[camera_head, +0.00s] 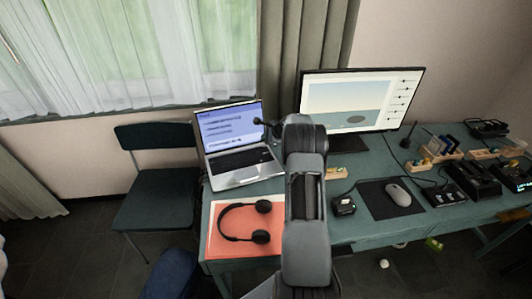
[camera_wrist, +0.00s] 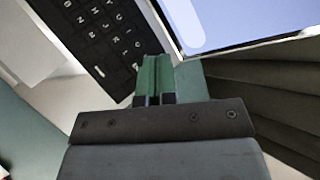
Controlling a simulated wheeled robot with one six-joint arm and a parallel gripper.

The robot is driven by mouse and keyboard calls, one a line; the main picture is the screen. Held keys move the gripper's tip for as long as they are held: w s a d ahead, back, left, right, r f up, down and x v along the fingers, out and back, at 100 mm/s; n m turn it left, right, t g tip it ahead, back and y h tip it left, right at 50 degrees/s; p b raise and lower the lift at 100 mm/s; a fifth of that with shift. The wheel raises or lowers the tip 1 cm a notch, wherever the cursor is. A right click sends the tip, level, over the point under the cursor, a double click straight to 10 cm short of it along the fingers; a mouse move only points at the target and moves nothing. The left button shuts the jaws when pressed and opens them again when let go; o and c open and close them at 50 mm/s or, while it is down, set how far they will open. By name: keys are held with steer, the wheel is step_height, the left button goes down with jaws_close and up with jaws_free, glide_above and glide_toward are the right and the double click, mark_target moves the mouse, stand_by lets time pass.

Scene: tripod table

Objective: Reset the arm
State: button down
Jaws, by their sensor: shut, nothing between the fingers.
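My arm rises from the bottom middle of the head view, over the desk. My gripper (camera_head: 262,123) is small and dark there, pointing left in front of the laptop screen. In the wrist view my gripper (camera_wrist: 160,62) shows its fingers together, with nothing between them. Behind it are the laptop keyboard (camera_wrist: 92,32) and part of the laptop screen (camera_wrist: 235,22). How far the fingers are from the laptop is hard to tell.
The open laptop (camera_head: 238,178) stands on the teal desk (camera_head: 345,232). Black headphones (camera_head: 262,237) lie on a red mat (camera_head: 222,246). A monitor (camera_head: 362,98) stands right of my arm, with a mouse (camera_head: 398,194) before it. A chair (camera_head: 155,198) is at left.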

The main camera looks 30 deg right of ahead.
stand_by(0.8)
steer(key=s+a+f+n+g, duration=0.1)
steer(key=s+a+f+n, duration=0.1)
steer(key=s+f, duration=0.1)
steer(key=s+a+f+n+g, duration=0.1)
steer(key=s+n, duration=0.1)
steer(key=shift+f+g+y, duration=0.15)
steer(key=shift+g+y, duration=0.15)
steer(key=shift+s+a+r+n+g, duration=0.15)
steer(key=shift+s+a+n+g, duration=0.1)
steer(key=shift+s+a+n, duration=0.35)
steer(key=shift+s+a+r+n+g, duration=0.15)
steer(key=shift+s+a+n+g, duration=0.1)
steer(key=shift+s+a+n, duration=0.35)
steer(key=s+a+r+n+h, duration=0.1)
steer(key=s+a+r+n, duration=0.7)
steer(key=s+a, duration=0.5)
steer(key=s+a+r+n+g+h+p, duration=0.1)
steer(key=s+a+r+n+h, duration=0.1)
steer(key=s+a+r+n, duration=0.7)
steer(key=s+a+r, duration=0.2)
steer(key=s+a, duration=0.1)
steer(key=s, duration=0.1)
steer(key=shift+s+a+n+g, duration=0.25)
steer(key=shift+a+n+g, duration=0.05)
steer(key=shift+a, duration=0.05)
